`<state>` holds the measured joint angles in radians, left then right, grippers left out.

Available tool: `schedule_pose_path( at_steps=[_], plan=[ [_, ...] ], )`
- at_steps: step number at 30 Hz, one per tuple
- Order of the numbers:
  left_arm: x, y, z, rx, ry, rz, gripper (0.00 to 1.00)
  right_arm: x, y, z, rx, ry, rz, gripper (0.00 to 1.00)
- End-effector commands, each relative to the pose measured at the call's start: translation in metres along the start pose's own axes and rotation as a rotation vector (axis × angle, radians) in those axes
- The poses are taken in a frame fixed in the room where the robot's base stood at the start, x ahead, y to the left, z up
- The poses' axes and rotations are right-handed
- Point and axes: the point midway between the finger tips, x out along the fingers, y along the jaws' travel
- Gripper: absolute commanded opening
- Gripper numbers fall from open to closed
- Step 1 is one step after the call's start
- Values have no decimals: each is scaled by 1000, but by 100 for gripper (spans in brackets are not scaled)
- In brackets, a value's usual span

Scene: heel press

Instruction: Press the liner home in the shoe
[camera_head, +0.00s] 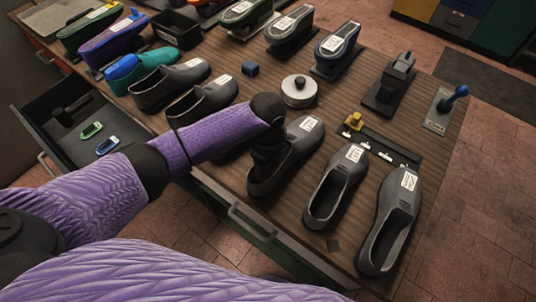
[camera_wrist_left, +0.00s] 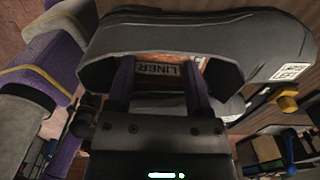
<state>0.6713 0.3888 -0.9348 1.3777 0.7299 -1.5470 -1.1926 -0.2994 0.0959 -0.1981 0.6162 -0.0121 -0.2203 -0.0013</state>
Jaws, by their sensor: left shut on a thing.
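The dark grey shoe (camera_head: 297,148) with a white label stands in the middle of the front row on the wooden bench in the head view. My left gripper (camera_head: 265,158) points down at its heel opening, and the wrist hides part of the shoe. In the left wrist view the shoe (camera_wrist_left: 200,38) arches over the fingers. A piece marked LINER (camera_wrist_left: 158,69) lies inside its opening, between the two fingers of the left gripper (camera_wrist_left: 158,78). The gripper is shut on the liner. How deep the liner sits is hidden. My right gripper is not in view.
Several more grey shoes (camera_head: 338,187) stand close on both sides. A round metal tin (camera_head: 299,91) sits behind, with a yellow-topped piece (camera_head: 354,121) and a blue-knobbed lever (camera_head: 455,99) to the right. An open drawer (camera_head: 68,142) juts out at the left.

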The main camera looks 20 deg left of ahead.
Motion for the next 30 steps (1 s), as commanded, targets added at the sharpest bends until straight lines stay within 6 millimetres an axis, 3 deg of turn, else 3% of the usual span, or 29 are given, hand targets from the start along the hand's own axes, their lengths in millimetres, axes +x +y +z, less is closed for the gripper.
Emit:
schedule_pose_path(
  at_steps=[3, 10, 11, 15, 30],
  plan=[
    [8, 0, 0, 0, 0, 1, 12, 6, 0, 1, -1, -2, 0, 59],
    [8, 0, 0, 0, 0, 0, 12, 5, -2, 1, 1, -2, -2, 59],
    [8, 0, 0, 0, 0, 0, 72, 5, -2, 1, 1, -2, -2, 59],
    [8, 0, 0, 0, 0, 0, 100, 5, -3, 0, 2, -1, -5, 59],
    [4, 0, 0, 0, 1, 0, 100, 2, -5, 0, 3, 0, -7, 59]
  ],
)
